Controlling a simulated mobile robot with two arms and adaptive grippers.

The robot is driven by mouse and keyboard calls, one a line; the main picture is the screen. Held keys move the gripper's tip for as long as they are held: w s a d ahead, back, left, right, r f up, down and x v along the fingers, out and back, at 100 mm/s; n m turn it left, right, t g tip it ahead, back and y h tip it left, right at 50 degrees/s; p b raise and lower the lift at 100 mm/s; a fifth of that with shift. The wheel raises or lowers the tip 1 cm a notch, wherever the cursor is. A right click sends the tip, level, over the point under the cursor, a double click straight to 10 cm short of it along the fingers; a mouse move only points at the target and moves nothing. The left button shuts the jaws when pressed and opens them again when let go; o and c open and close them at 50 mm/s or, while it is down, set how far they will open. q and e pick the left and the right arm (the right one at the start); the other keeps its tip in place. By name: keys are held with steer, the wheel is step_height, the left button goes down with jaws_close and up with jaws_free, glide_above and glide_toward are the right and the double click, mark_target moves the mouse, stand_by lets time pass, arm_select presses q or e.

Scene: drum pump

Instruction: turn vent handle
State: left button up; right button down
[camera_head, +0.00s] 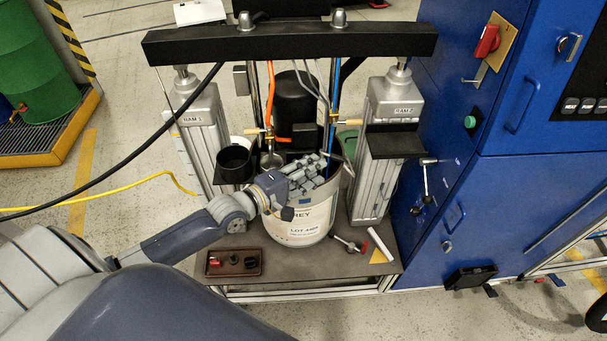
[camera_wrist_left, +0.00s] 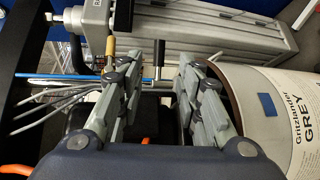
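The vent handle appears to be the thin metal rod with a dark grip (camera_head: 348,167) at the right of the pump, just above the bucket rim. In the left wrist view, a dark-gripped T-shaped handle (camera_wrist_left: 159,54) shows between my fingertips, seemingly beyond them; contact is not visible. My left gripper (camera_head: 318,166) is over the white bucket (camera_head: 300,225) in front of the pump. Its two grey fingers stand apart with nothing between them in the left wrist view (camera_wrist_left: 160,74). My right gripper is not in view.
The black crossbeam (camera_head: 290,42) spans two ram columns (camera_head: 388,190) around the bucket. A brown tray (camera_head: 233,274) with small parts and a red-ended fitting (camera_head: 350,244) lie on the table. A blue cabinet (camera_head: 520,210) stands right. Hoses and cables hang near the pump.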

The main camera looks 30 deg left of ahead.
arm_select(q)
steer(key=shift+v, duration=1.25)
steer(key=c, duration=0.3)
steer(key=shift+w+d, duration=0.2)
steer(key=shift+w, duration=0.05)
jaws_close()
steer(key=w+d+m+g+y+p, duration=0.2)
steer(key=w+d+m+g+p, duration=0.35)
steer(key=d+m+g, duration=0.4)
steer(key=w+a+r+m+g+y+p, duration=0.1)
steer(key=w+a+r+m+y, duration=0.15)
steer(key=r, duration=0.25)
steer(key=w+a+r+m+y, duration=0.2)
steer(key=a+r, duration=0.1)
steer(key=r, duration=0.3)
steer(key=p+x, duration=0.1)
steer(key=x, duration=0.9)
steer(key=shift+s+d+f, duration=0.15)
steer(key=shift+d, duration=0.05)
